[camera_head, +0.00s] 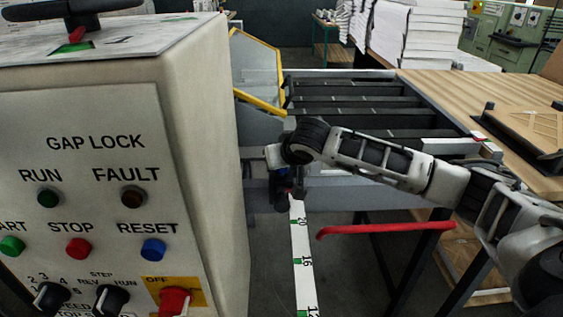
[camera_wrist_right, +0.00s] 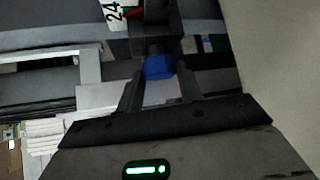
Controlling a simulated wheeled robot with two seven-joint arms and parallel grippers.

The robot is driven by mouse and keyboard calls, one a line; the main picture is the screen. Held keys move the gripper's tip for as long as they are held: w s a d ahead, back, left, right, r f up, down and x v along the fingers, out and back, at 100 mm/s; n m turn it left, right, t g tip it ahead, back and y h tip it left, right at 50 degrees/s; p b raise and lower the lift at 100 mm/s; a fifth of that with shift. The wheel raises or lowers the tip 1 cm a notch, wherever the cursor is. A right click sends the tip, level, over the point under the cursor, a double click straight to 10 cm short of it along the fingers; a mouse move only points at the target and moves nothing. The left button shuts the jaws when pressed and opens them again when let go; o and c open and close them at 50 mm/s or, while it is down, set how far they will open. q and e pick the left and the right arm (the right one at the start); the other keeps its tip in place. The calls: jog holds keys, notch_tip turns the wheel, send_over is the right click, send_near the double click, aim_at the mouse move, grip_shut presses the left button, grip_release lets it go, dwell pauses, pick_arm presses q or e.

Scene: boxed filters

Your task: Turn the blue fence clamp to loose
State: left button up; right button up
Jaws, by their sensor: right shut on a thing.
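The blue fence clamp (camera_wrist_right: 157,67) sits between the fingers of my right gripper (camera_wrist_right: 160,85) in the right wrist view, below a dark block on the scale. The gripper is shut on it. In the head view my right arm reaches in from the right, and its gripper (camera_head: 287,188) is at the top end of the white scale (camera_head: 300,247); the clamp is mostly hidden there. I cannot read whether the clamp is set loose or tight. My left gripper is not in view.
A control cabinet (camera_head: 90,190) with buttons and knobs fills the left, close to my right gripper. A red bar (camera_head: 385,229) runs below my right forearm. A roller bed (camera_head: 350,100) lies behind, and a wooden table (camera_head: 460,95) stands at the right.

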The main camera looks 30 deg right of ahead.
jog(key=n+y, duration=0.3)
jog(key=shift+d+n, duration=0.25)
jog(key=shift+n, duration=0.15)
jog(key=n+y, duration=0.2)
jog(key=n, duration=0.1)
jog(key=shift+w+d+n+g+y, duration=0.1)
jog(key=shift+d+n+g+y, duration=0.1)
jog(key=shift+n+g+y, duration=0.1)
jog(key=n+g+y+b, duration=0.1)
jog(key=n, duration=0.1)
jog(key=n+y, duration=0.1)
jog(key=n, duration=0.1)
jog(key=shift+w+d+g+y+b, duration=0.1)
jog(key=shift+w+g+y+b, duration=0.05)
jog(key=shift+g+y+b, duration=0.25)
jog(key=shift+n+g+y+b, duration=0.4)
jog(key=shift+n+g, duration=0.2)
jog(key=shift+n, duration=0.4)
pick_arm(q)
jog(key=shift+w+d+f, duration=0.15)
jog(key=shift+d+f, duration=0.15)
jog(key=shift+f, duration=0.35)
pick_arm(e)
jog(key=shift+n, duration=0.3)
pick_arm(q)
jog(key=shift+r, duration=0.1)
pick_arm(e)
jog(key=shift+g+y, duration=0.3)
jog(key=o, duration=1)
